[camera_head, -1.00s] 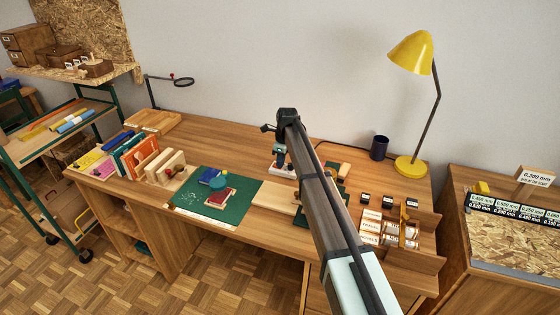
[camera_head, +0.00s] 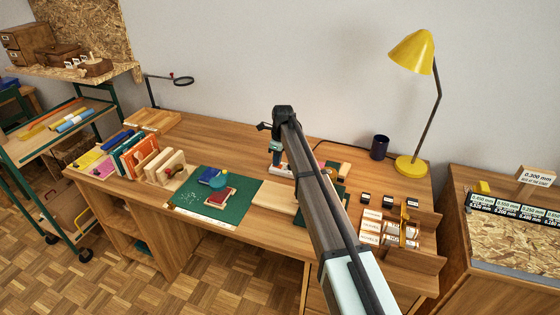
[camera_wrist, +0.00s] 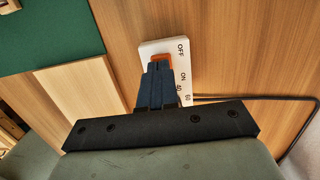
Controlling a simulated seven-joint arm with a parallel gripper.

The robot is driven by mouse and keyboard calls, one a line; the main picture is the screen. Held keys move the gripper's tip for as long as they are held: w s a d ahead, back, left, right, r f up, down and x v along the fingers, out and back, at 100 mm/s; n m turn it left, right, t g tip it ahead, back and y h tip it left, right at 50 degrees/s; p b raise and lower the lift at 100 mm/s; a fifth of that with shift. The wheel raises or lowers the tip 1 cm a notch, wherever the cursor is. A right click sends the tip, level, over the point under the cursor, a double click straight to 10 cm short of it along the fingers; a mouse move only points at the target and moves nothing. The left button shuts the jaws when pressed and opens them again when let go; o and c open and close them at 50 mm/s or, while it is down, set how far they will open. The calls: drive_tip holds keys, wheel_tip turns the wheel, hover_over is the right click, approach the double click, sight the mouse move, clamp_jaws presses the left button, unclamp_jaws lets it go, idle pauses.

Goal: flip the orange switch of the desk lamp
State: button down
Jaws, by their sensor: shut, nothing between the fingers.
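The yellow desk lamp (camera_head: 412,52) stands at the back right of the desk. Its switch is a white plate (camera_wrist: 178,48) on the wooden desk top, printed OFF at the far end and ON nearer. The orange rocker (camera_wrist: 160,59) shows just beyond my fingertips, its near part hidden by them. My gripper (camera_wrist: 158,68) is shut and empty, with its tips over or at the rocker. I cannot tell whether they touch it. In the head view my gripper (camera_head: 275,158) points down over the white plate (camera_head: 279,169), which my arm partly hides.
A dark cable (camera_wrist: 250,98) runs from the plate to the right. A green mat (camera_wrist: 45,30) and a pale wood board (camera_wrist: 70,90) lie to the left. A dark blue cup (camera_head: 379,147) stands near the lamp base.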

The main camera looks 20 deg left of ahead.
sight(283, 168)
wheel_tip(283, 168, up, 14)
drive_tip(key=d, duration=0.2)
drive_tip(key=shift+d+f, duration=0.2)
drive_tip(key=shift+d, duration=0.05)
